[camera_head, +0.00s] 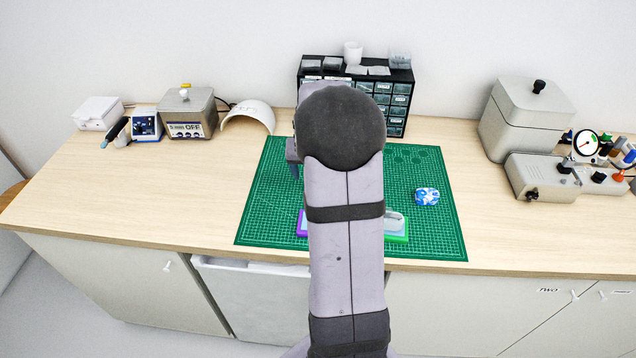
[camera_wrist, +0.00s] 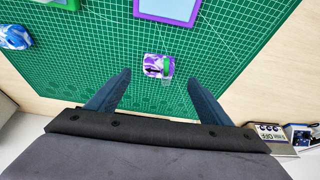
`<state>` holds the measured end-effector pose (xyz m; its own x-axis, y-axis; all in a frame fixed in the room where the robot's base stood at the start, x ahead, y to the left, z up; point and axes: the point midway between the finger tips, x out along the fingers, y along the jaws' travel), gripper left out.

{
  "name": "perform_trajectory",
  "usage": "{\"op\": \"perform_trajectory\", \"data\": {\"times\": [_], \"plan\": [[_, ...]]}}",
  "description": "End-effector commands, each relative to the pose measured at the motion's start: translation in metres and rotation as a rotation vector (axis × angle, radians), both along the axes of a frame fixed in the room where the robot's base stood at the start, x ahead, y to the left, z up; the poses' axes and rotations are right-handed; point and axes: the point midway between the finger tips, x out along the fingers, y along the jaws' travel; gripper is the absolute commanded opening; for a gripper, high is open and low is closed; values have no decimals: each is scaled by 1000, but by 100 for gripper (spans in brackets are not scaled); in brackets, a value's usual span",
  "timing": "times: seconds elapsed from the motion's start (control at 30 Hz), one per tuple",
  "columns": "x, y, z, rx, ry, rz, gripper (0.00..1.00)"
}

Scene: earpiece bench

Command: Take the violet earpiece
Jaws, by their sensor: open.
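In the wrist view the violet earpiece (camera_wrist: 153,66), marbled violet and white with a green part on its right side, lies on the green cutting mat (camera_wrist: 100,60). My gripper (camera_wrist: 158,75) is open, with one dark finger to each side of the earpiece and a clear gap on both sides. I cannot tell its height above the mat. In the head view my arm hides the earpiece, and only a small part of my gripper (camera_head: 293,158) shows at the arm's left edge.
A blue-and-white marbled piece (camera_head: 427,196) lies on the mat's right side. A violet-rimmed tray (camera_head: 302,224) and a green-rimmed tray (camera_head: 398,238) are at the front, partly behind my arm. A drawer cabinet (camera_head: 397,110) stands behind; grey machines (camera_head: 527,115) stand right.

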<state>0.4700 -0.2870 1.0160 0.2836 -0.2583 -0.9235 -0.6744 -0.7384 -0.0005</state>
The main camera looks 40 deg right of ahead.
Motion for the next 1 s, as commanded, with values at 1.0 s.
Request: {"op": "perform_trajectory", "data": {"times": [1.0], "plan": [[17,-20,-53,2,3,2,73]]}}
